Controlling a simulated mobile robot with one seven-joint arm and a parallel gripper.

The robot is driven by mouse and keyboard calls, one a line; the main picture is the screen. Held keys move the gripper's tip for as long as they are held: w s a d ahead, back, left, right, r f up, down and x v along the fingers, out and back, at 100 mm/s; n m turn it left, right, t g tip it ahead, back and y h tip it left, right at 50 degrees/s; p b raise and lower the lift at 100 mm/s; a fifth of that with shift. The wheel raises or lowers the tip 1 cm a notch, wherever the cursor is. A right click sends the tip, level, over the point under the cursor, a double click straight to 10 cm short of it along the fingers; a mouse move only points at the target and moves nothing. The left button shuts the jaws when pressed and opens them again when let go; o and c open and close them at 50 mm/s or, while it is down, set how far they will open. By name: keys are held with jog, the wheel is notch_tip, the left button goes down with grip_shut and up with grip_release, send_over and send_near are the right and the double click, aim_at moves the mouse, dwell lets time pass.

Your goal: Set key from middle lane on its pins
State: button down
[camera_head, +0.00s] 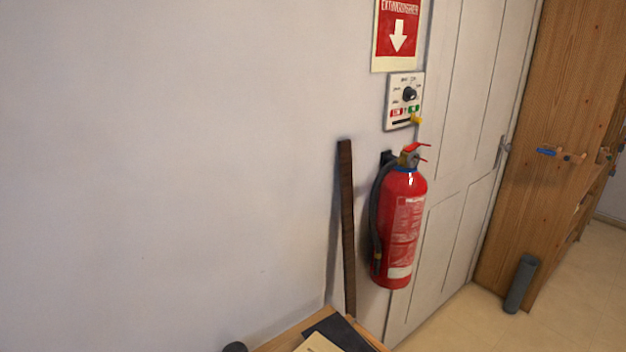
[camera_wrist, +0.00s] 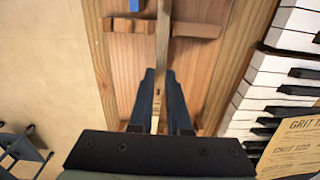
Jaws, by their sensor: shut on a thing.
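My gripper (camera_wrist: 160,76) shows in the wrist view, its two dark fingers close together on a long, narrow pale wooden piece, which looks like the key (camera_wrist: 163,32). The key runs from between the fingers to the top edge of the picture, over a wooden tray with raised sides (camera_wrist: 99,62). Whether the key is clear of the tray floor I cannot tell. A piano keyboard (camera_wrist: 245,104) with white and black keys lies at the right. No pins can be made out. The head view shows neither gripper nor key.
Short wooden crosspieces (camera_wrist: 124,25) lie either side of the key in the tray, with a small blue piece (camera_wrist: 134,5). A sheet marked with grit (camera_wrist: 296,146) overlaps the keyboard at lower right. In the head view, a fire extinguisher (camera_head: 402,230) hangs beside a door.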

jog(key=shift+r+p, duration=3.7)
jog(key=shift+p, duration=0.15)
